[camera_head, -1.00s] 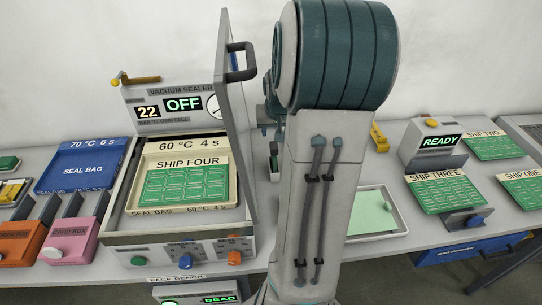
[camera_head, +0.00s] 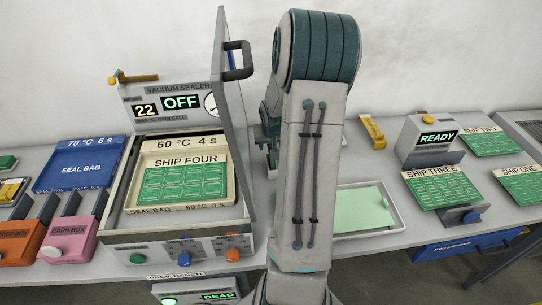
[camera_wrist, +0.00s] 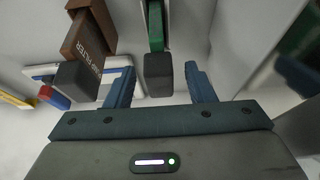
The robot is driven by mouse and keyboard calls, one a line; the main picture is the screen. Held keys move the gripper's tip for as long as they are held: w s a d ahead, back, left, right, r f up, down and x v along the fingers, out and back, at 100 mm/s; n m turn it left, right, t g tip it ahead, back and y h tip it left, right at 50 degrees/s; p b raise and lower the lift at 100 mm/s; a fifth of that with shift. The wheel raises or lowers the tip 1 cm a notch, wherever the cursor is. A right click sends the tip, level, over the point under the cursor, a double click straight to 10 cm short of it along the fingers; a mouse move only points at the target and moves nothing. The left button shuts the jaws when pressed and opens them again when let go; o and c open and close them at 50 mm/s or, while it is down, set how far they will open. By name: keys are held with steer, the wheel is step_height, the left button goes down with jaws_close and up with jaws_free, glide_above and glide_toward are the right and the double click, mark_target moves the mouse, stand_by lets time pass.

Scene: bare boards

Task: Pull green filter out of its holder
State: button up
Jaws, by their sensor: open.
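The green filter (camera_wrist: 156,28) shows in the wrist view as a narrow green slab with a dark grey block at its near end. That dark end stands between the two blue fingers of my gripper (camera_wrist: 160,85), with a gap to each finger. My gripper is open and holds nothing. A brown filter (camera_wrist: 88,40) with white lettering and its own dark grey end stands to the left, close to the left finger. I cannot make out the holder clearly. In the head view my arm hides the gripper and the filters.
The vacuum sealer (camera_head: 180,246) with its raised lid (camera_head: 236,110) stands left of my arm. A shallow tray (camera_head: 390,228) with a pale green sheet lies to the right. A READY box (camera_head: 425,142) and several green boards are farther right. A blurred dark green object (camera_wrist: 300,45) is at the wrist view's right edge.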

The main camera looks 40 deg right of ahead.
jaws_close()
